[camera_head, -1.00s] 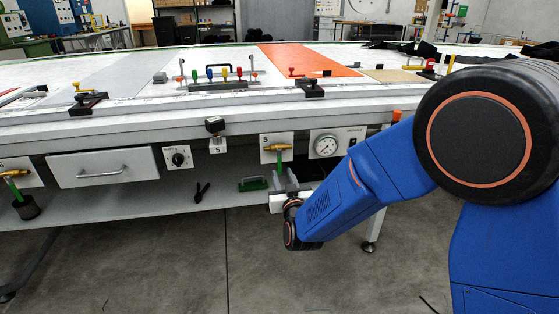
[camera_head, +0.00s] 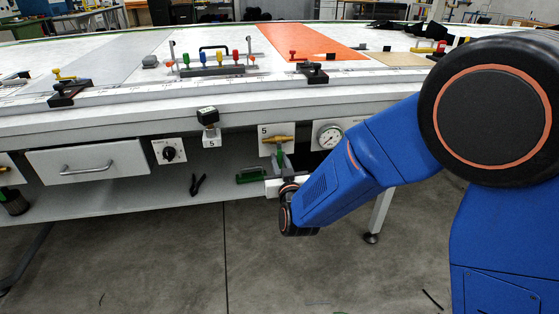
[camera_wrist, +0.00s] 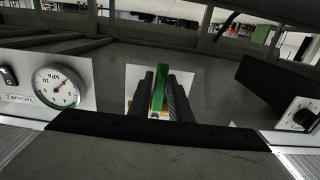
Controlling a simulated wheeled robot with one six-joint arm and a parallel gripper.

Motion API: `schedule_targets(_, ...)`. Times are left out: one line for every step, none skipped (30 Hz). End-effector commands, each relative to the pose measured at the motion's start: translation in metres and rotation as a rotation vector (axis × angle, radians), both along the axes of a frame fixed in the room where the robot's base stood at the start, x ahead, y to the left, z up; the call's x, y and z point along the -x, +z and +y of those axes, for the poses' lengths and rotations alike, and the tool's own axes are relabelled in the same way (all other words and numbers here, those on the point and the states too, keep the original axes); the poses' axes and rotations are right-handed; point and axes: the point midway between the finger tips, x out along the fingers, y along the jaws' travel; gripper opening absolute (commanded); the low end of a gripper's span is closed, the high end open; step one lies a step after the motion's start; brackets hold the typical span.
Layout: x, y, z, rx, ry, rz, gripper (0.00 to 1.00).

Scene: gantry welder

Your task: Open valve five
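Valve five is a brass valve (camera_head: 277,139) on a white plate marked 5 (camera_head: 264,130), under the table's front edge. Its green handle (camera_head: 279,158) hangs straight down. My gripper (camera_head: 278,168) is at the handle's lower end, pointing up toward the valve. In the wrist view the green handle (camera_wrist: 160,88) stands between the two dark fingers of my gripper (camera_wrist: 163,92), one on each side. The fingers look open around it; contact is hard to tell. The white plate (camera_wrist: 135,82) shows behind them.
A pressure gauge (camera_head: 329,135) sits right of the valve. A black-topped item on a second 5 label (camera_head: 211,141) and a dial (camera_head: 169,153) are to the left. A green-handled item (camera_head: 250,175) and black pliers (camera_head: 198,184) lie on the lower shelf (camera_head: 130,199).

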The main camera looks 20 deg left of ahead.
Motion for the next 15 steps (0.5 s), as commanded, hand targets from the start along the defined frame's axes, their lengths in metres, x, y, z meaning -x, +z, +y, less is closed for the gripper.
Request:
schedule_targets(-0.0001,-0.0001,0.0,0.0,0.0,0.0,0.05)
schedule_targets(-0.0001,0.0,0.0,0.0,0.0,0.0,0.0)
schedule_targets(-0.0001,-0.0001,0.0001,0.0,0.0,0.0,0.0)
schedule_targets(-0.0001,-0.0001,0.0,0.0,0.0,0.0,0.0)
schedule_targets(-0.0001,-0.0001,0.0,0.0,0.0,0.0,0.0)
schedule_targets(-0.0001,-0.0001,0.0,0.0,0.0,0.0,0.0)
schedule_targets(-0.0001,-0.0001,0.0001,0.0,0.0,0.0,0.0)
schedule_targets(0.0,-0.0001,0.0001,-0.001,0.0,0.001,0.0)
schedule_targets(0.0001,-0.0001,0.0003,-0.003,0.0,0.002,0.0)
schedule_targets(0.0002,-0.0001,0.0005,-0.006,0.0,0.004,0.0)
schedule_targets(0.0003,-0.0002,0.0007,-0.009,0.0,0.006,0.0)
schedule_targets(0.0006,-0.0002,0.0012,-0.017,0.0,0.01,0.0)
schedule_targets(0.0009,-0.0001,0.0017,-0.024,0.0,0.015,0.0)
schedule_targets(0.0012,-0.0001,0.0022,-0.032,0.0,0.02,0.0)
schedule_targets(0.0018,-0.0001,0.003,-0.044,0.0,0.027,0.0)
